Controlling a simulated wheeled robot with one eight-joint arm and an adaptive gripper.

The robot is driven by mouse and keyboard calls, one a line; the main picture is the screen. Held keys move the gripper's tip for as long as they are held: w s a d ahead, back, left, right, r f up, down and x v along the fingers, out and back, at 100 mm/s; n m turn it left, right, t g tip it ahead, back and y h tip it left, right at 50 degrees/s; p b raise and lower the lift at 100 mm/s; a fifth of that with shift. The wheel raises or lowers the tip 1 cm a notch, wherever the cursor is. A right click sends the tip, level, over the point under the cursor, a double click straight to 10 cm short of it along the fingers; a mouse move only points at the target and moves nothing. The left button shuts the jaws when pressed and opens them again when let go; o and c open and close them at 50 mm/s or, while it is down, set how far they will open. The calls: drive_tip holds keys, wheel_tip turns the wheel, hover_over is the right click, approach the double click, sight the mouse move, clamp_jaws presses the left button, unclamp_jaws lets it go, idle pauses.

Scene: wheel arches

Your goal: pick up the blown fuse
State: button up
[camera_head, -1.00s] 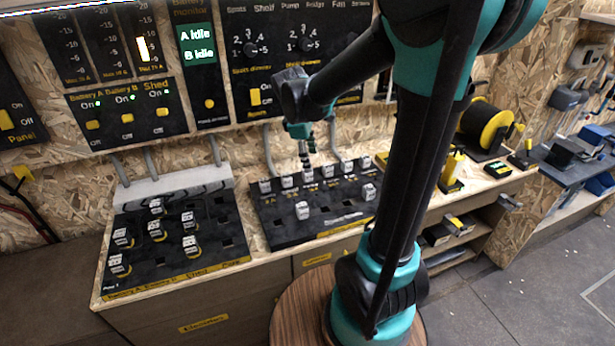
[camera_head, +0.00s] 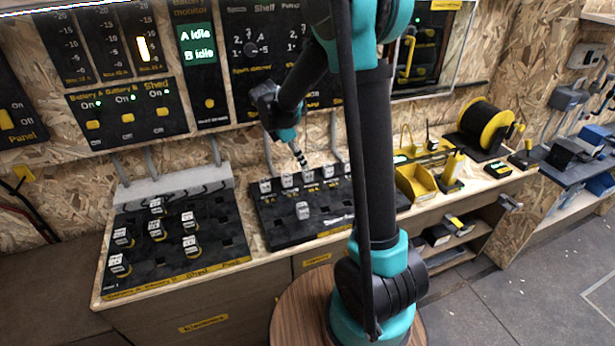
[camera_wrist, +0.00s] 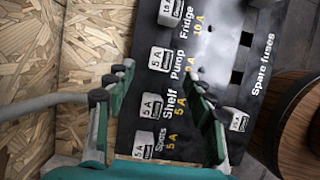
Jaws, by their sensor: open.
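A row of white-topped fuses stands along the back of the black fuse panel (camera_head: 275,228). In the wrist view they are labelled Spots (camera_wrist: 143,145), Shelf (camera_wrist: 152,106), Pump (camera_wrist: 160,60) and Fridge (camera_wrist: 171,11). I cannot tell from their looks which one is blown. A spare fuse (camera_wrist: 237,120) sits by the "Spare fuses" lettering; it also shows in the head view (camera_head: 303,210). My gripper (camera_head: 301,162) is tilted above the row. In the wrist view its open, empty fingers (camera_wrist: 158,88) spread either side of the Shelf and Pump fuses.
A yellow bin (camera_head: 417,182) and a cable spool (camera_head: 485,124) stand to the right on the bench. Conduits (camera_head: 268,152) run down the wall behind the panel. A wall monitor reads "A idle, B idle".

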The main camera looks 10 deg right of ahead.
sight(307, 170)
drive_tip(key=shift+x, duration=3.85)
drive_tip(key=shift+c, duration=0.5)
clamp_jaws()
drive_tip(key=shift+r, duration=0.1)
